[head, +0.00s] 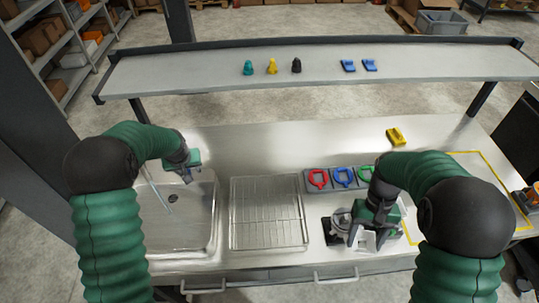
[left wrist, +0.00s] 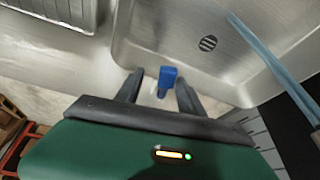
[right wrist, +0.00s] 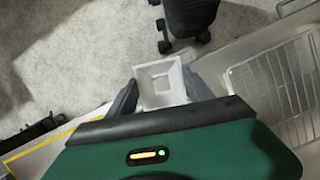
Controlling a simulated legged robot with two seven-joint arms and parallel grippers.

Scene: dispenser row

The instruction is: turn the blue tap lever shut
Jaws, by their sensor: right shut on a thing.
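The blue tap lever (left wrist: 168,76) stands at the sink's rim in the left wrist view, between the two spread fingers of my left gripper (left wrist: 159,84). Gaps seem to show on both sides of it; I cannot tell whether a finger touches it. In the head view my left gripper (head: 186,174) is at the back edge of the sink (head: 212,225) and hides the lever. A pale bluish streak (left wrist: 272,62), perhaps water, runs over the basin. My right gripper (right wrist: 160,92) is shut on a white square-mouthed container (right wrist: 155,70).
A wire rack (head: 267,213) lies right of the sink. Red, blue and green rings (head: 342,177) stand in a row behind my right gripper. A yellow block (head: 396,136) sits further back. A raised shelf (head: 200,72) with small coloured items spans the back.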

